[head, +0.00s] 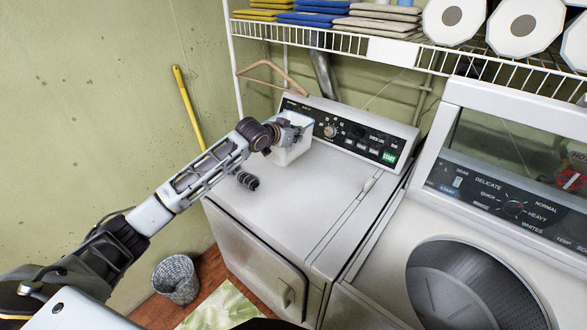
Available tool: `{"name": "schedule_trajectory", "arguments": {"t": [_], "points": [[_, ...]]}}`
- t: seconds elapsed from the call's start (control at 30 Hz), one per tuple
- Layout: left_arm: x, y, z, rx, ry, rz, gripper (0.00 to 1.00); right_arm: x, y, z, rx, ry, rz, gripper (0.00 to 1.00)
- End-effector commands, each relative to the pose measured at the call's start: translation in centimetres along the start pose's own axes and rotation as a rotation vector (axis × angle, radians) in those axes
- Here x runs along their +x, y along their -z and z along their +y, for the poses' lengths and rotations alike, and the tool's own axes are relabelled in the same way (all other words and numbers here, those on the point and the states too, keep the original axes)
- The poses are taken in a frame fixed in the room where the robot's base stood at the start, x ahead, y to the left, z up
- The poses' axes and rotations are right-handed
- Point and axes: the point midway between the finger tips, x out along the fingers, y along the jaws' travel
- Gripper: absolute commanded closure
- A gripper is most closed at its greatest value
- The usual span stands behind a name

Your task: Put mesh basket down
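A grey, mesh-like basket (175,279) stands upright on the floor, left of the front of the left machine. My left gripper (297,131) is over the back of that machine's top, well away from this basket. It is at a small white container (291,153) near the control panel. The gripper's fingers overlap the container's upper part, and I cannot tell whether they are closed on it or whether it touches the top. My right gripper is not in view.
The left machine's top (290,205) is mostly clear, with a small dark object (247,181) at its left edge. A washer with a round door (470,285) stands at right. A wire shelf (330,40), hanger (272,76) and yellow pole (187,107) are behind. A green-white mat (222,306) lies on the floor.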

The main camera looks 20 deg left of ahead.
Motion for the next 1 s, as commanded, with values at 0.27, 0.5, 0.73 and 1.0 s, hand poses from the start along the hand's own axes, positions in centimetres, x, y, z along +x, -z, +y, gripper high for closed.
{"name": "schedule_trajectory", "arguments": {"t": [0.27, 0.5, 0.73, 1.0], "points": [[1.4, -3.0, 0.2, -0.002, -0.001, -0.003, 1.0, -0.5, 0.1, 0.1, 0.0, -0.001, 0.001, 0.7], [2.4, -5.1, 0.3, -0.001, 0.0, -0.001, 1.0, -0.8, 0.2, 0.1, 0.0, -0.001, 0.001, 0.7], [2.6, -5.3, 0.3, 0.0, 0.0, 0.0, 1.0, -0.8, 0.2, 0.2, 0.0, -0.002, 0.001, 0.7], [2.8, -5.9, 0.4, 0.0, -0.001, -0.001, 1.0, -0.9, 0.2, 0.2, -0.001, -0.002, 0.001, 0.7]]}}
